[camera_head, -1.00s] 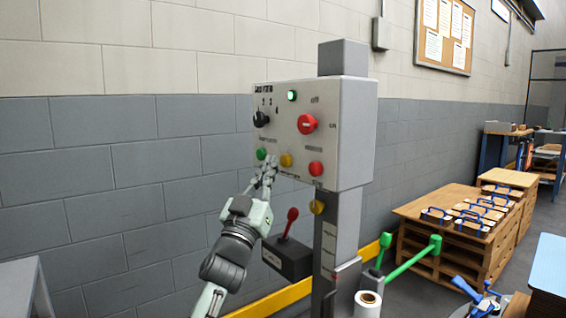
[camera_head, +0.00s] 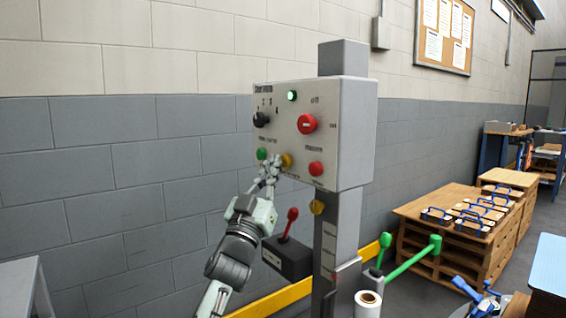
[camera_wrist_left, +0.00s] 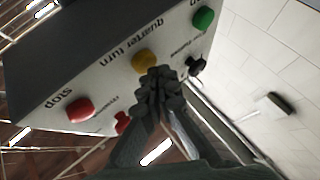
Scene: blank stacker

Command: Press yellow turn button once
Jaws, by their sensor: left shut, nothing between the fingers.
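The yellow turn button (camera_head: 287,161) is on the lower front of the grey control box (camera_head: 357,130), between a green button (camera_head: 262,154) and a red button (camera_head: 316,169). In the left wrist view the yellow button (camera_wrist_left: 145,61) sits by the words "quarter turn". My left gripper (camera_head: 270,168) is shut and empty, just in front of the panel and slightly left of the yellow button. In the left wrist view its fingertips (camera_wrist_left: 160,80) lie close beside the button and overlap its edge; I cannot tell whether they touch. My right gripper is not in view.
A red-knobbed lever (camera_head: 292,214) stands below the box. A wooden pallet stack (camera_head: 440,235) is at the right.

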